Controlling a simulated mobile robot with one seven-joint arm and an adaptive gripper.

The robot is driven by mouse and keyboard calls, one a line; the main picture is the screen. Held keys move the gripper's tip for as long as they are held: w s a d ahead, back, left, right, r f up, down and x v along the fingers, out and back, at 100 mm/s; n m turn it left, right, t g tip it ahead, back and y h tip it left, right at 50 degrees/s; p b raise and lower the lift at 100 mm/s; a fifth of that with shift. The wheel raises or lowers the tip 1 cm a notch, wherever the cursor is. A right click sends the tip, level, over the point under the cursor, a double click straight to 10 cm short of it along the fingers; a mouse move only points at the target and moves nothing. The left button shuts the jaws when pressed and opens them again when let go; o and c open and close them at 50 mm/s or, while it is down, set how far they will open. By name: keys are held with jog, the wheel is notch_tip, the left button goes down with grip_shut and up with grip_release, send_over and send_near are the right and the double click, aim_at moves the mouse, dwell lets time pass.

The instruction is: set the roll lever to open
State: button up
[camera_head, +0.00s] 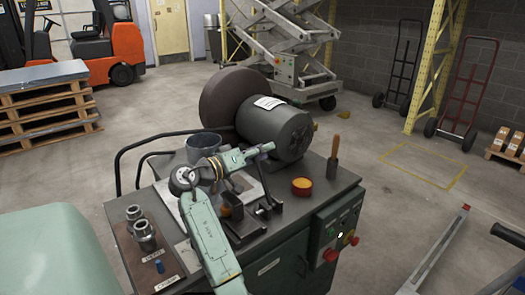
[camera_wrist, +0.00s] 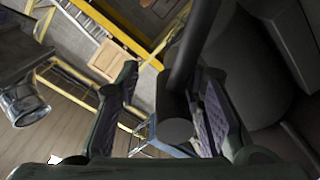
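My gripper (camera_wrist: 168,88) is open in the wrist view, its two dark green fingers with ribbed pads well apart. A dark rod with a thick round end (camera_wrist: 176,128) shows between the fingers, closer to the right one, with a gap to the left one. I cannot tell whether it is the roll lever. In the head view my pale green arm reaches over the bench; the fingers are not clear there. A small blue knob (camera_head: 160,266) stands on a labelled plate at the bench's front left; the label is too small to read.
The bench (camera_head: 296,215) carries a dark motor-like cylinder (camera_head: 275,132), two metal cylinders (camera_head: 145,235), an orange-filled round dish (camera_head: 302,187) and an upright wooden-handled tool (camera_head: 334,158). A control box with red buttons (camera_head: 331,255) is on its right side.

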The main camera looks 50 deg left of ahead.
jog(key=shift+o, duration=0.4)
jog(key=shift+w+d+r, duration=0.15)
jog(key=shift+w+r, duration=0.05)
jog(key=s, duration=0.8)
jog(key=s+a, duration=0.1)
jog(key=s, duration=0.3)
jog(key=shift+s, duration=0.1)
jog(key=shift+f, duration=0.1)
